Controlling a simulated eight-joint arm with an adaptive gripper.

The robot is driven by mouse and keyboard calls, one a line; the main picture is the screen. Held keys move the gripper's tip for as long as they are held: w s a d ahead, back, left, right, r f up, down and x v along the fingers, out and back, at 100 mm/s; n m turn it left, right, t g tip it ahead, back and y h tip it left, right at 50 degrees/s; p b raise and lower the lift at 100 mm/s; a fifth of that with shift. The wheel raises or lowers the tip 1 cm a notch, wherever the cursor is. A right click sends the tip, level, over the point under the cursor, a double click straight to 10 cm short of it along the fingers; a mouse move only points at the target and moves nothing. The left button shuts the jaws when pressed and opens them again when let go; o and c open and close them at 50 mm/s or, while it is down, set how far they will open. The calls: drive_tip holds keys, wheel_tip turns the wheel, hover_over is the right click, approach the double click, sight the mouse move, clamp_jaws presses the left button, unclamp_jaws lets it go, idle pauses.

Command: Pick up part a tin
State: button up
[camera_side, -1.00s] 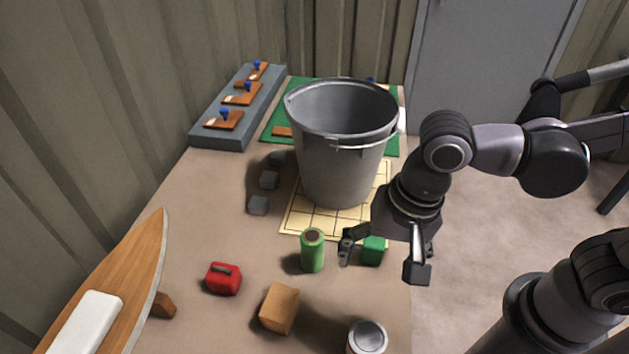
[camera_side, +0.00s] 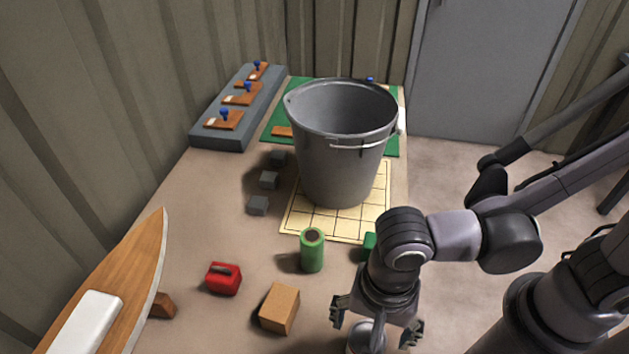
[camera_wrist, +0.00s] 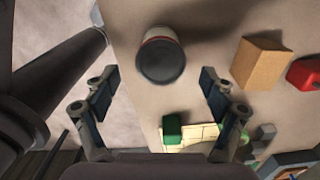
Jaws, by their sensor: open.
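The tin (camera_side: 358,343) is a grey round can near the front edge of the table in the side view, partly hidden behind my gripper. In the wrist view the tin (camera_wrist: 161,58) shows from above, with a dark grey top and a pale side. My gripper (camera_side: 375,327) is above the tin with its fingers spread. In the wrist view my gripper (camera_wrist: 158,80) is open and empty, with the tin's top in the picture between and slightly beyond the fingertips. The fingers appear apart from it.
A tan box (camera_side: 279,308) and a red case (camera_side: 223,279) are left of the tin. A green can (camera_side: 312,251) and a mostly hidden green block (camera_side: 369,244) are farther back. A large grey bucket (camera_side: 340,150) stands on a yellow grid mat (camera_side: 300,222). A wooden hull (camera_side: 125,285) is at left.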

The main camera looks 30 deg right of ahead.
sight(368, 337)
drive_tip(key=shift+f, duration=2.75)
drive_tip(key=c, duration=1.5)
